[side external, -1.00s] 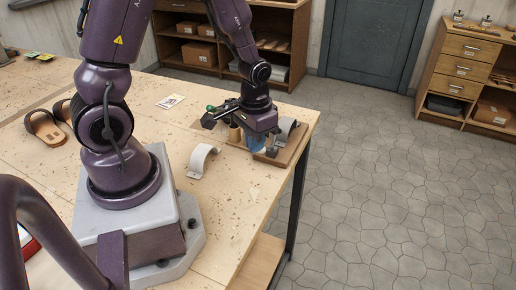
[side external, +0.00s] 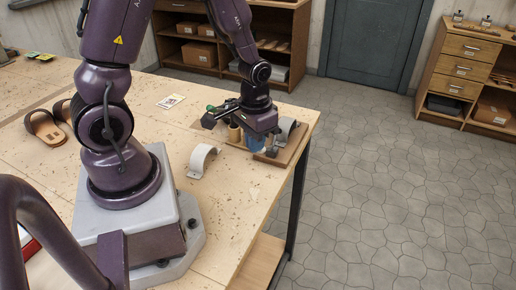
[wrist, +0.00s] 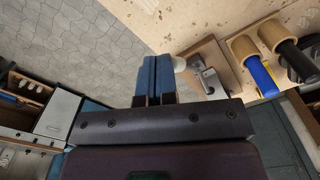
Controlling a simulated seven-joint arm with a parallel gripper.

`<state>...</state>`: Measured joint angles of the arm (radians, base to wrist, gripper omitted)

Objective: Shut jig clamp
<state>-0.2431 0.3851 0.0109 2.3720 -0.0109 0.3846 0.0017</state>
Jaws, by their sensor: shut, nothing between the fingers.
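The jig is a brown wooden board (side external: 291,148) at the table's right corner in the side external view, with a grey curved part (side external: 286,130) on it. In the wrist view the jig board (wrist: 196,50) carries a metal clamp (wrist: 207,80) with a pale round tip (wrist: 180,64). My gripper (side external: 256,146) is low at the jig's left side, its blue fingers shut and empty. In the wrist view the fingertips of my gripper (wrist: 156,62) are just left of the pale tip; whether they touch it I cannot tell. My gripper hides part of the jig in the side view.
A grey arched piece (side external: 202,160) stands on the table left of the jig. Wooden cups (wrist: 243,46) holding dark and blue-yellow handled tools are close beside the jig. The table's right edge is near.

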